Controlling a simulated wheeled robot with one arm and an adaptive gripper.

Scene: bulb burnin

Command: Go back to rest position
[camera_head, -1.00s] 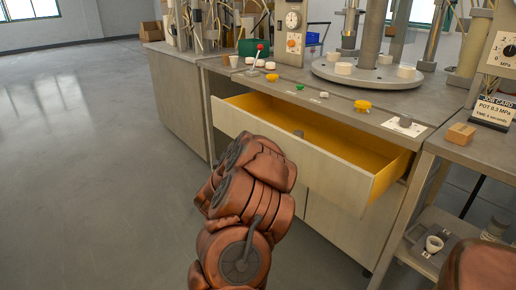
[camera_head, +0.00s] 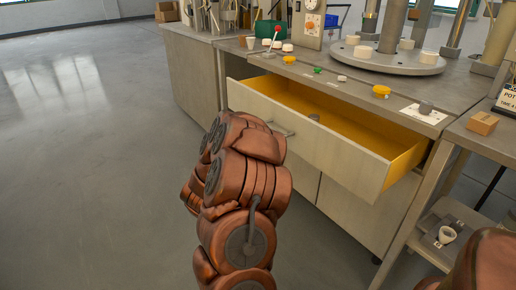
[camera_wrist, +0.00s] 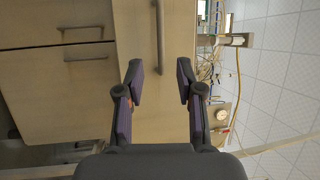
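My gripper (camera_wrist: 160,85) shows in the wrist view with its two fingers spread apart and nothing between them. It faces the wooden front of the open drawer (camera_wrist: 140,60), whose grey bar handle (camera_wrist: 160,38) lies beyond the fingertips; the fingers are apart from it. In the head view my copper-coloured arm stands in front of the bench, and my gripper is hidden there. The drawer (camera_head: 325,150) is pulled out, with a yellow inside and a small grey object (camera_head: 314,117) in it.
The bench (camera_head: 290,62) carries a red-knobbed lever (camera_head: 277,29), yellow knobs (camera_head: 381,91) and a round turntable (camera_head: 385,62). A side table (camera_head: 482,143) at the right holds a small wooden block (camera_head: 482,123). The floor (camera_head: 80,170) at the left is clear.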

